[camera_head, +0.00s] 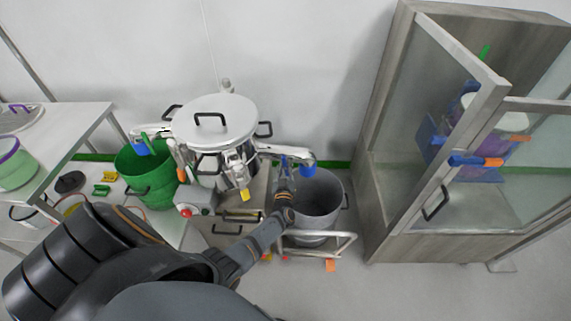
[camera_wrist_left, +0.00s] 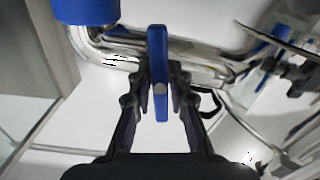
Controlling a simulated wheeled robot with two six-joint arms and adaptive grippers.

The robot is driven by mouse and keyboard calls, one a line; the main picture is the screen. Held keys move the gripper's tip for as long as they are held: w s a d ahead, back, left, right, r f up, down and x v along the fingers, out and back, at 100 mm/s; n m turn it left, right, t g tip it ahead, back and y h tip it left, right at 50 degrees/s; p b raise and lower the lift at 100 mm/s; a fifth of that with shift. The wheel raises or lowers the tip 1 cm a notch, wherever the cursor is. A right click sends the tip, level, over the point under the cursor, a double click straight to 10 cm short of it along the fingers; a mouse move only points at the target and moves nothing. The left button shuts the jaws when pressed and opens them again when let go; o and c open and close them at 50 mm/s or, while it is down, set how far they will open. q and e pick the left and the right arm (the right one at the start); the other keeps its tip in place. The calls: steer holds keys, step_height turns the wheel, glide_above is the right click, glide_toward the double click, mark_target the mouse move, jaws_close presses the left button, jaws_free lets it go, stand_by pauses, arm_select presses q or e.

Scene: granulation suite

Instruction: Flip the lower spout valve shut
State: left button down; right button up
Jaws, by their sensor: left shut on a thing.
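A steel vessel (camera_head: 213,122) with a lid and black handles stands at the centre. A metal spout (camera_head: 270,150) reaches out from its right side and ends in a blue mouth (camera_head: 308,171). In the left wrist view the spout pipe (camera_wrist_left: 112,55) curves to the blue mouth (camera_wrist_left: 85,10). A flat blue valve lever (camera_wrist_left: 159,45) stands upright in that view, in front of the pipe. My left gripper (camera_wrist_left: 159,85) is shut on this lever, one finger on each side. In the head view my left gripper (camera_head: 284,172) is at the spout, and the lever's grip is hard to see.
A grey bin (camera_head: 325,206) stands below the spout on the right. A green bin (camera_head: 150,178) is left of the vessel. A cabinet with an open glass door (camera_head: 433,115) stands at the right, and a steel table (camera_head: 75,130) at the left. Floor is clear at the lower right.

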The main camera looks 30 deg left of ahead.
arm_select(q)
steer(key=shift+m, duration=0.6)
steer(key=shift+p, duration=0.35)
steer(key=c, duration=1.2)
jaws_free()
steer(key=v, duration=1.2)
